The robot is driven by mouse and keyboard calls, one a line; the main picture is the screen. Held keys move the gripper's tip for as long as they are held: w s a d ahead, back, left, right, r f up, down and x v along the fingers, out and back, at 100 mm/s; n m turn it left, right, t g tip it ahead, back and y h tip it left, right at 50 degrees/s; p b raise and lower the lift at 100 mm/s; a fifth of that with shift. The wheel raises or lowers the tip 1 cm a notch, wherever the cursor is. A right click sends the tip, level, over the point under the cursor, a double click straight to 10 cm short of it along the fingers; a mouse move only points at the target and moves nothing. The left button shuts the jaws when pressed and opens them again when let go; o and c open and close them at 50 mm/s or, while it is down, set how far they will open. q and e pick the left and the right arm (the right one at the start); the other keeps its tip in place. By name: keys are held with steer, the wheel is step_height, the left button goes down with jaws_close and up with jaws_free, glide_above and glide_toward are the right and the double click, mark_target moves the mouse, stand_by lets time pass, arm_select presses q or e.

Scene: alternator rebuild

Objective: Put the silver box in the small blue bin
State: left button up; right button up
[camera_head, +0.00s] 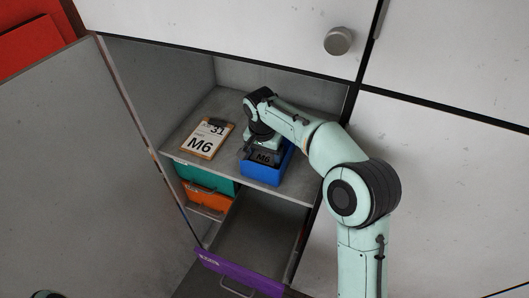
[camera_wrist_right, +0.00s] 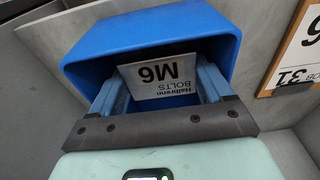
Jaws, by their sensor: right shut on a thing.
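The small blue bin (camera_head: 268,172) stands on the cabinet shelf, its open top toward me; its blue wall (camera_wrist_right: 150,38) fills the upper wrist view. The silver box, with a label reading M6 bolts (camera_wrist_right: 158,80), is between the fingers of my right gripper (camera_wrist_right: 165,88), inside the bin's mouth. In the head view the box (camera_head: 265,157) shows at the bin's front, under my wrist. My right gripper (camera_head: 263,149) is shut on it. Whether the box touches the bin floor is hidden.
A clipboard (camera_head: 208,139) marked 31 and M6 lies on the shelf (camera_head: 265,188) left of the bin. Below are teal (camera_head: 205,179) and orange (camera_head: 205,200) drawers and a pulled-out purple drawer (camera_head: 238,275). A grey door (camera_head: 95,170) stands open at left.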

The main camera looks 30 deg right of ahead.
mark_target(264, 160)
steer(key=shift+s+a+f, duration=0.1)
steer(key=shift+s+f, duration=0.05)
steer(key=shift+f, duration=0.45)
steer(key=shift+s+r, duration=0.15)
steer(key=shift+s, duration=0.1)
steer(key=shift+w+f, duration=0.15)
steer(key=shift+f, duration=0.05)
steer(key=o, duration=1.1)
steer(key=shift+c, duration=0.2)
arm_select(q)
steer(key=shift+s+f, duration=0.3)
steer(key=shift+s, duration=0.05)
arm_select(e)
steer(key=r, duration=0.5)
steer(key=r+p, duration=0.1)
steer(key=r, duration=0.1)
steer(key=shift+s+a+r, duration=0.35)
arm_select(q)
steer(key=shift+w+r, duration=0.45)
steer(key=shift+r, duration=0.3)
steer(key=shift+s, duration=0.1)
